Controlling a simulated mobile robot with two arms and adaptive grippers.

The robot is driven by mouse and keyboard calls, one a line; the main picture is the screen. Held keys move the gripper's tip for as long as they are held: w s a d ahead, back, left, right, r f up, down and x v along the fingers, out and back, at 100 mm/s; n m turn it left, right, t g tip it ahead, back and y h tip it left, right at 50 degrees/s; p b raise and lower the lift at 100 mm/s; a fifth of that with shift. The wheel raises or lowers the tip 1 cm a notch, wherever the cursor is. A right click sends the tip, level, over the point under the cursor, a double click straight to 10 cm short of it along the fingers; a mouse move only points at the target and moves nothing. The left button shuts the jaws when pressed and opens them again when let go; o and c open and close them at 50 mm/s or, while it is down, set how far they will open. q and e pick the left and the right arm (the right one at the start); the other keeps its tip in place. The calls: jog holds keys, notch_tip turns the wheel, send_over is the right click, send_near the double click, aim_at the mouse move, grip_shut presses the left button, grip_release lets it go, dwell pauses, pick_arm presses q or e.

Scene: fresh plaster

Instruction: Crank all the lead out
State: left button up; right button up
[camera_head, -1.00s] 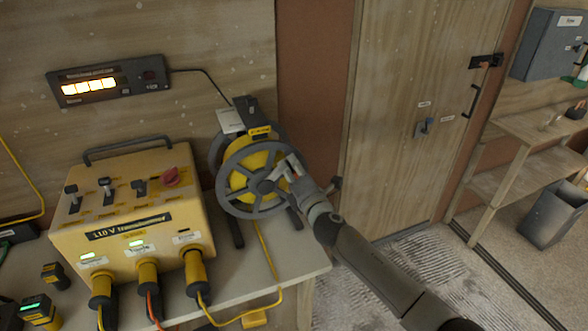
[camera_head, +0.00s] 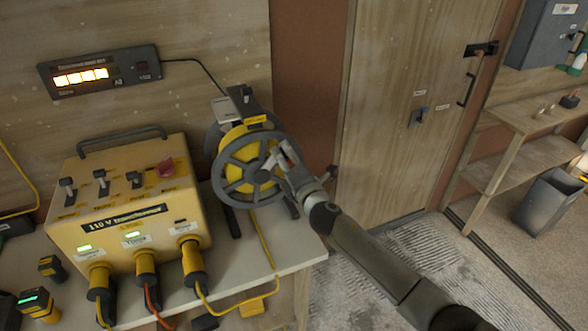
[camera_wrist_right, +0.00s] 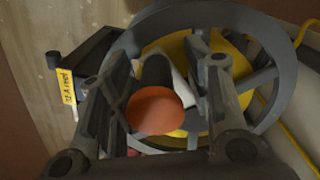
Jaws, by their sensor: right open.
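The cable reel (camera_head: 238,187), with grey spoked rims and yellow lead wound on its drum, stands on the bench at the right of the yellow transformer box. Yellow lead (camera_head: 262,240) runs down from it over the bench. My right gripper (camera_head: 279,158) is at the reel's front face, on its upper right side. In the right wrist view the gripper (camera_wrist_right: 160,85) is open, with a dark crank handle with an orange end (camera_wrist_right: 155,109) between its fingers. I cannot tell whether a finger touches it. My left gripper is not in view.
The yellow 110 V transformer (camera_head: 128,205) has several plugs in its front. A display box (camera_head: 98,77) hangs on the wall above. A wooden door (camera_head: 410,110) and a shelf (camera_head: 530,120) stand to the right. A yellow block (camera_head: 252,308) lies at the bench's front edge.

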jog(key=v, duration=1.1)
jog(key=shift+s, duration=0.3)
jog(key=shift+r, duration=0.15)
